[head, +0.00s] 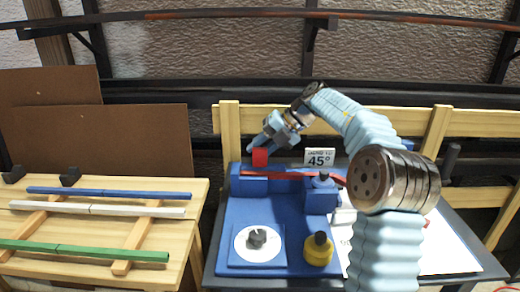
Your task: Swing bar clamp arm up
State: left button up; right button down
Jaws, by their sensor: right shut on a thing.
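A blue bending fixture (292,236) stands on the dark table. A red bar (290,174) lies across its back part, between a blue block (250,184) on the left and a taller blue block (321,198) on the right. A red grip (260,157), which looks like the end of the clamp arm, stands above the left block. My right gripper (262,146) reaches in from the right and is shut on this red grip. My left gripper is not in view.
A sign reading 45° (319,158) stands behind the fixture. Blue (110,192), white (100,210) and green (90,251) laths lie on a wooden rack at left.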

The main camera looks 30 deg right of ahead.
jog(key=shift+w+d+f+g+y, duration=0.1)
jog(key=shift+w+d+g+y, duration=0.05)
jog(key=shift+w+g+y, duration=0.2)
jog(key=shift+s+m, duration=0.1)
jog(key=shift+m, duration=0.2)
jog(key=c, duration=0.9)
grip_release()
jog(key=shift+c, duration=0.2)
jog(key=shift+f, duration=0.1)
